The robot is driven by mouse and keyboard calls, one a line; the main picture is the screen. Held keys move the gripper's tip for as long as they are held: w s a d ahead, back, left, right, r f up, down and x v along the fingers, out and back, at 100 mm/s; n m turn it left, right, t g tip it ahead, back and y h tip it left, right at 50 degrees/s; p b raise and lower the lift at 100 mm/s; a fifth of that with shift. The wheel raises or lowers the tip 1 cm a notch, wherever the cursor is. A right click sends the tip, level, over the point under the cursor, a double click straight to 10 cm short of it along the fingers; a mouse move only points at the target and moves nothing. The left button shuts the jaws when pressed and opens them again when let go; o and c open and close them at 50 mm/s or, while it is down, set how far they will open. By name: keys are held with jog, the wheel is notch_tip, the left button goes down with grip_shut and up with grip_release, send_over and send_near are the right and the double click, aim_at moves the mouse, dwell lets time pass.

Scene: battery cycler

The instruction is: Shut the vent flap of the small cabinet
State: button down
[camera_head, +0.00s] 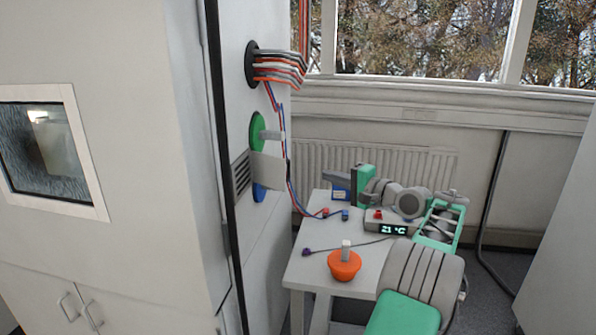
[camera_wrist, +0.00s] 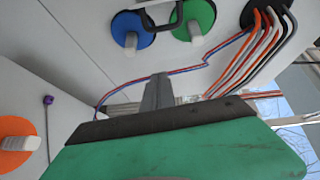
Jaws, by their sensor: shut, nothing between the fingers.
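The vent flap (camera_head: 267,171) is a pale grey plate that stands out from the side wall of the tall pale cabinet (camera_head: 262,75), beside a dark slatted vent (camera_head: 241,175). It is open. In the head view it overlaps a green disc (camera_head: 257,130) above and a blue disc (camera_head: 259,193) below. My gripper (camera_head: 332,178) is to the right of the flap, apart from it, above the table. In the wrist view my gripper (camera_wrist: 158,92) has its fingers together with nothing between them. A dark bracket-like outline between the discs there may be the flap's edge; I cannot tell.
A small table (camera_head: 318,276) bears an orange knob (camera_head: 344,265), a purple plug (camera_head: 306,251) and a display box (camera_head: 393,228). Red and blue wires (camera_head: 287,165) hang beside the flap. A thick cable bundle (camera_head: 279,70) leaves the wall above. Some free air lies between flap and gripper.

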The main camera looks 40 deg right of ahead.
aim_at(273, 168)
jog(key=w+a+r+p, duration=0.1)
jog(key=w+a+p, duration=0.2)
jog(key=w+a, duration=0.2)
jog(key=shift+w+a+r+m, duration=0.25)
jog(key=shift+w+r+m, duration=0.1)
jog(key=shift+w, duration=1.1)
jog(key=shift+s+t, duration=0.1)
jog(key=shift+t, duration=0.2)
